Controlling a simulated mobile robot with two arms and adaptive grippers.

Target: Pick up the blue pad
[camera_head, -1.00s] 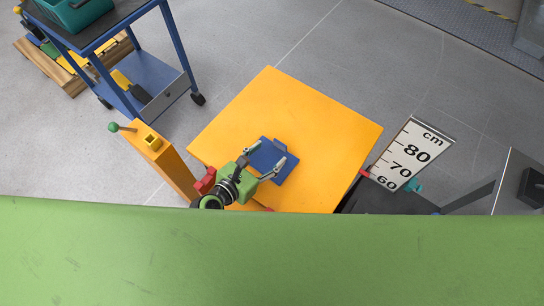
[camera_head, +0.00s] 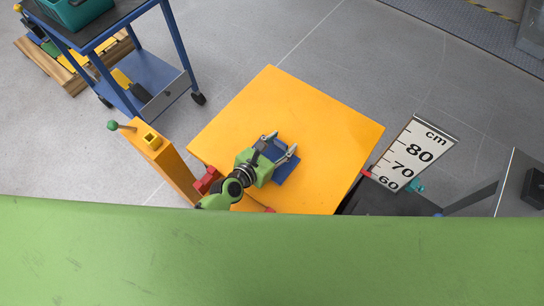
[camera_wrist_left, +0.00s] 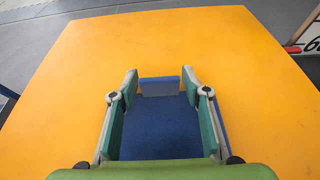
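The blue pad (camera_head: 287,171) lies flat on the orange table top. It has a small raised tab at its far edge, seen in the left wrist view (camera_wrist_left: 160,86). My left gripper (camera_head: 281,144) is over the pad and hides part of it. In the left wrist view, its two fingers (camera_wrist_left: 160,84) are spread, with the tab between the fingertips and small gaps on both sides. The pad's body shows between the fingers and a little beyond the right one. I cannot tell how far above the pad the fingers are. My right gripper is not in view.
The orange table (camera_head: 320,120) is otherwise mostly clear. An orange post (camera_head: 165,160) with a green-knobbed lever stands at its left. A blue cart (camera_head: 150,80) is at upper left. A cm scale board (camera_head: 412,155) stands to the right.

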